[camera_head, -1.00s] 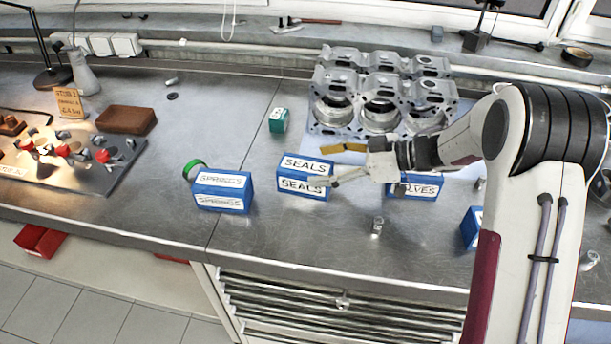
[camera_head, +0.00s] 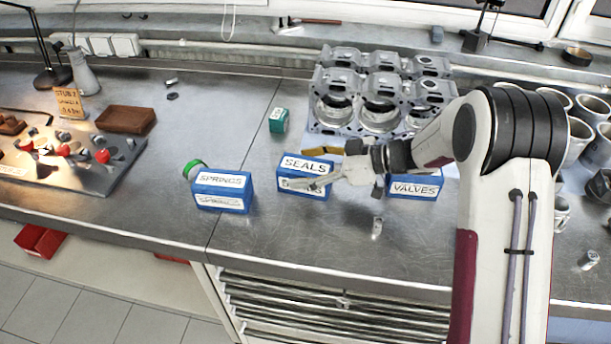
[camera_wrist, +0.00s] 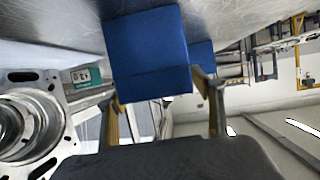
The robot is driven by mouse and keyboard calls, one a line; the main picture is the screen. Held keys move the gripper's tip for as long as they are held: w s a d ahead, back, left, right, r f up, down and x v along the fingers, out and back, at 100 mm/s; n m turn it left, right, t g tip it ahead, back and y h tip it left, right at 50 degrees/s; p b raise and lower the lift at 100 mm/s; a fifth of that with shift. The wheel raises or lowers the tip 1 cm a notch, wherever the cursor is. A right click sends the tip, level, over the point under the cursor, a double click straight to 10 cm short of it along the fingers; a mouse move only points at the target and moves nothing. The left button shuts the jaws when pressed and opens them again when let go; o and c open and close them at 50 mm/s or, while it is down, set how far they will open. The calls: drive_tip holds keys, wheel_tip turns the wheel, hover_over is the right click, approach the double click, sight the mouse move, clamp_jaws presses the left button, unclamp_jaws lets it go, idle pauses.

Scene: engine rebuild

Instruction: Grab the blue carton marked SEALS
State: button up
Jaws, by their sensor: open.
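The blue carton marked SEALS (camera_head: 291,176) stands upright on the metal bench, with white labels on its top and front. My gripper (camera_head: 312,168) is open and reaches in from the right. One finger lies across the carton's front label; the other, with a yellowish face, shows behind its top right edge. In the wrist view my gripper (camera_wrist: 163,90) has a finger on each side of the blue carton (camera_wrist: 148,50), which extends between and past the tips. I cannot tell whether either finger touches it.
The blue SPRINGS carton (camera_head: 222,192) stands to the left, and the blue VALVES carton (camera_head: 415,186) to the right, under my wrist. An engine block (camera_head: 345,112) and a small green box (camera_head: 278,120) are behind. A small metal part (camera_head: 377,228) stands in front.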

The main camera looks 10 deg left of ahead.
sight(305, 165)
idle(0.4)
drive_tip(key=c, duration=1.3)
drive_tip(key=shift+o, duration=0.2)
drive_tip(key=shift+r, duration=0.15)
drive_tip(key=shift+r, duration=4.9)
